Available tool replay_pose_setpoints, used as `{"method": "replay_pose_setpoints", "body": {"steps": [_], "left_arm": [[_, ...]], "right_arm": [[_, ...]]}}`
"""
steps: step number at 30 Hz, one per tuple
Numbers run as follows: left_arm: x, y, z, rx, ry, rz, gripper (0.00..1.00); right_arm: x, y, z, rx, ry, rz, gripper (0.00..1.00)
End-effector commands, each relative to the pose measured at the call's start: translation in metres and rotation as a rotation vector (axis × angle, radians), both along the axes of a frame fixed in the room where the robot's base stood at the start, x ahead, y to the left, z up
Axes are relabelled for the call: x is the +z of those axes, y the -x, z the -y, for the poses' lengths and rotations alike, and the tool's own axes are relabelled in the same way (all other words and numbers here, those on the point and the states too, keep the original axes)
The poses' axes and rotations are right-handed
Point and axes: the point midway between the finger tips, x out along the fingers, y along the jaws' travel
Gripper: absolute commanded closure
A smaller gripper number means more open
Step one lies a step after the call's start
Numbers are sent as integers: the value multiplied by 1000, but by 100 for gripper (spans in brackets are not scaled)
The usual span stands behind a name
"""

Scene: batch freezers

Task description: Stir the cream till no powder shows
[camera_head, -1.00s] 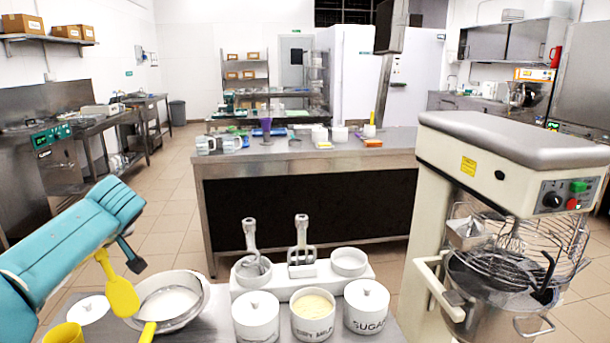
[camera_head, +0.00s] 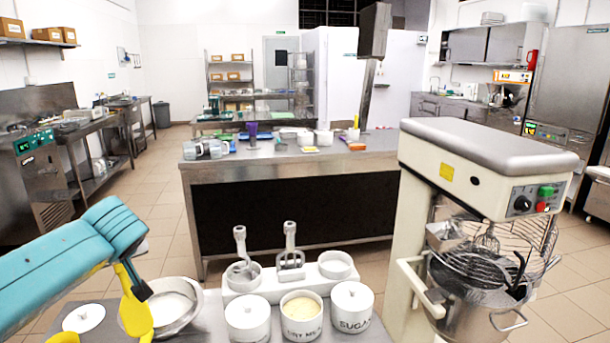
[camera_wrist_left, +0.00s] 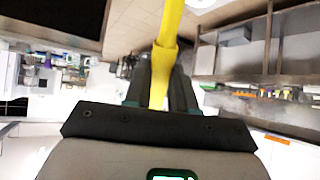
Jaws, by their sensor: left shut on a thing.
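The steel bowl (camera_head: 193,318) stands at the front left of the near worktop with white cream (camera_head: 172,305) in it. I cannot make out any powder on the cream at this size. My left gripper (camera_head: 138,278) is shut on a yellow spatula (camera_head: 137,312), just left of the bowl. The spatula points down and overlaps the bowl's left side in the head view; whether it touches the cream cannot be told. In the left wrist view, the yellow handle (camera_wrist_left: 167,50) sits between the dark fingers (camera_wrist_left: 160,88). My right gripper is not in view.
A white lid (camera_head: 83,318) lies left of the bowl. Right of it are a white canister (camera_head: 247,318), an open powder tub (camera_head: 301,316) and a sugar canister (camera_head: 352,308). A large mixer (camera_head: 470,180) stands at right.

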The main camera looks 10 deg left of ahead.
Motion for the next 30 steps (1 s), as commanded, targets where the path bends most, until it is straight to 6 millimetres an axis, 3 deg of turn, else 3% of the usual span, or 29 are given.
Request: {"method": "replay_pose_setpoints", "body": {"steps": [5, 12, 21, 27, 30], "left_arm": [[-24, 4, 63, -266, 1, -5, 100], [-93, 36, 150, -626, 1, -5, 100], [-142, 66, 194, -789, 2, -4, 100], [-153, 75, 217, -831, 0, 0, 100], [-154, 75, 217, -805, 1, 1, 100]], "right_arm": [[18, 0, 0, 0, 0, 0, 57], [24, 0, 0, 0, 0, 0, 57], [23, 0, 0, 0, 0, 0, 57], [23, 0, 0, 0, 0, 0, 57], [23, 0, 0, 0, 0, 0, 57]]}}
